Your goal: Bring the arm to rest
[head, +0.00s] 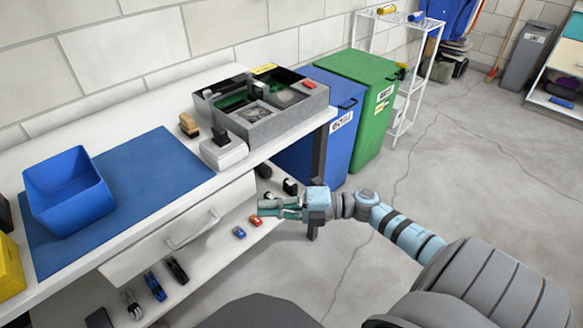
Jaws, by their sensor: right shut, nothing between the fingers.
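My right arm comes in from the lower right and reaches out in front of the workbench (60,283). My right gripper (262,208) is shut and holds nothing. It points left, near the right end of the white drawer (180,232), and appears in front of the lower shelf. Whether it touches anything there cannot be told from this view. My left gripper is not in view.
A blue bin (68,185) stands on a blue mat (160,165). A grey divided box (270,125) sits on the bench's far end. Small tools and toy-like items lie on the lower shelf. Blue (340,145) and green (370,125) waste bins stand beyond. The floor at right is clear.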

